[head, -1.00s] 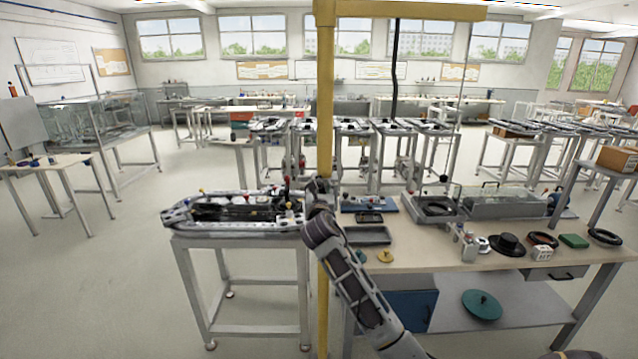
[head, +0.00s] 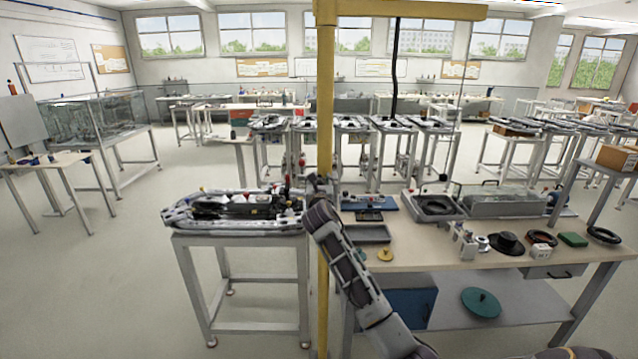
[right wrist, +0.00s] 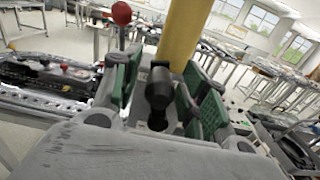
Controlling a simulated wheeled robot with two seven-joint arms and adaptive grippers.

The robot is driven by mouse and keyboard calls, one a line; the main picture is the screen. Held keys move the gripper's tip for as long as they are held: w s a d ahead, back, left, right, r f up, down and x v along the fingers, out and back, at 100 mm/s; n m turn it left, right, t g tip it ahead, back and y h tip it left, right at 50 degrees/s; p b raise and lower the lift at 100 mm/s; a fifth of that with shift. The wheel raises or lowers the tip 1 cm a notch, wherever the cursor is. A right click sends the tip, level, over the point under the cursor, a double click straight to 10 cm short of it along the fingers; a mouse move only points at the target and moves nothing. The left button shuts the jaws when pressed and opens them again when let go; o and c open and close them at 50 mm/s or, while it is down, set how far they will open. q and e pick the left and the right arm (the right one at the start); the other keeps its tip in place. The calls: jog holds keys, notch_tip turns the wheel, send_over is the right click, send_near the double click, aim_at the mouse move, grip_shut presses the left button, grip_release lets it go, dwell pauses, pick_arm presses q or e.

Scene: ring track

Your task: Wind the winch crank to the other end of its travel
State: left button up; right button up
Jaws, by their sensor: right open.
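A black rounded grip (right wrist: 158,88), which looks like the winch crank's handle, stands in front of the yellow post (right wrist: 183,32) in the right wrist view. My right gripper (right wrist: 160,95) is open, with its green-padded fingers on either side of this grip; I cannot tell whether they touch it. In the head view my right gripper (head: 319,188) is small and close to the yellow post (head: 325,110). The rest of the winch and the crank's arm are hidden behind my gripper and forearm. My left gripper is in neither view.
A ring track (head: 235,212) on a metal stand is left of the post. A red ball knob (right wrist: 122,13) rises beside my fingers. The workbench (head: 425,258) at right holds trays and several loose parts.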

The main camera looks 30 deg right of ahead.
jog(key=shift+c, duration=0.3)
jog(key=shift+r, duration=0.1)
grip_shut()
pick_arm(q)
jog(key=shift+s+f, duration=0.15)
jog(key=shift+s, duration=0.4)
pick_arm(e)
jog(key=shift+d+r, duration=0.15)
jog(key=shift+r, duration=0.1)
dwell(0.3)
